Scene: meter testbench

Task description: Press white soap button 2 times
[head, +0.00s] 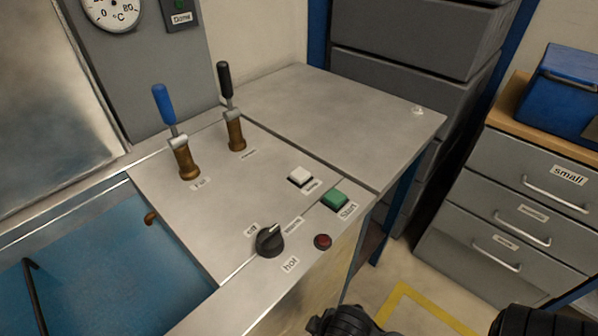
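Black parts of my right arm show at the bottom edge, right of centre. The rounded black part (348,322) there may belong to my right gripper; the frame cuts it off and no fingertips can be made out. It is below and apart from the button. My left gripper is not in view.
A green button (334,200) labelled Start sits close to the white one. A black knob (269,240) and a red button (322,241) are nearer the front. Blue-handled (165,105) and black-handled (226,80) levers stand behind. Grey drawers (508,205) are right.

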